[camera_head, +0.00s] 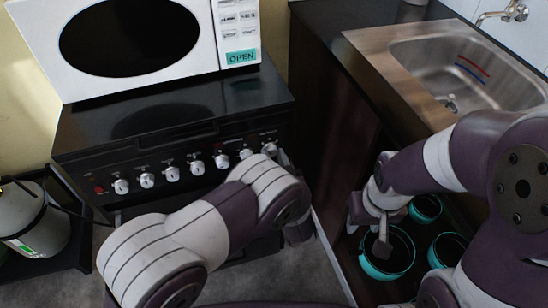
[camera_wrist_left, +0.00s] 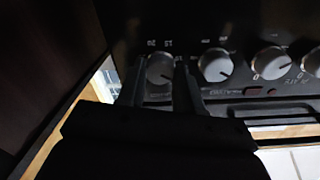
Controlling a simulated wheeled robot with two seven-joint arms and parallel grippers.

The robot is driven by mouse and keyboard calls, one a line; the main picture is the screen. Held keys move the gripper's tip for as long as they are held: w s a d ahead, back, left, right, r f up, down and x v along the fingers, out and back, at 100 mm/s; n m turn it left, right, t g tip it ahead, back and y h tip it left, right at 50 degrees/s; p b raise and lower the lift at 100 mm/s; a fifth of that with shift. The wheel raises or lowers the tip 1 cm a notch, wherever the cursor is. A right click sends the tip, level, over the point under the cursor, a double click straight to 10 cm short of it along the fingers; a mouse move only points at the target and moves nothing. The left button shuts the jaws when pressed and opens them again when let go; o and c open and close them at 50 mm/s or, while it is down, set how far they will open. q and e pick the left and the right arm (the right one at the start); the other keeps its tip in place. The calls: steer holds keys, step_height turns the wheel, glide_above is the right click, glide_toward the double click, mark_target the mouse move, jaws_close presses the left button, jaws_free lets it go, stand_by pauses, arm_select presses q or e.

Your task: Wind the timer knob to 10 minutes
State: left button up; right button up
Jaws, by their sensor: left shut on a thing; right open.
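The timer knob (camera_head: 269,148) is the rightmost of the row of silver knobs on the black stove front. In the left wrist view, upside down, the timer knob (camera_wrist_left: 160,69) sits between the two dark fingers of my left gripper (camera_wrist_left: 160,80), with printed numbers such as 15 and 20 beside it. My left gripper (camera_head: 279,153) is shut on this knob, its arm reaching across the stove front. The knob's exact setting is too dim to read. My right gripper (camera_head: 368,228) is open and empty, above the pots at the right.
A white microwave (camera_head: 212,40) stands on the stove top (camera_head: 250,92). A sink (camera_head: 455,75) is in the counter at the right. Teal-rimmed pots (camera_head: 388,265) stand in a low compartment under my right gripper. A white gas cylinder (camera_head: 38,225) is at the left.

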arm_select(q)
steer(key=shift+f+n+b, duration=0.1)
steer(key=shift+n+b, duration=0.55)
steer(key=shift+n, duration=1.25)
arm_select(e)
steer(key=shift+f, duration=0.65)
arm_select(q)
steer(key=shift+n+b, duration=0.65)
steer(key=shift+n, duration=1.15)
arm_select(e)
steer(key=shift+f, duration=0.7)
stand_by(0.4)
arm_select(q)
steer(key=o, duration=1)
steer(key=shift+o, duration=0.2)
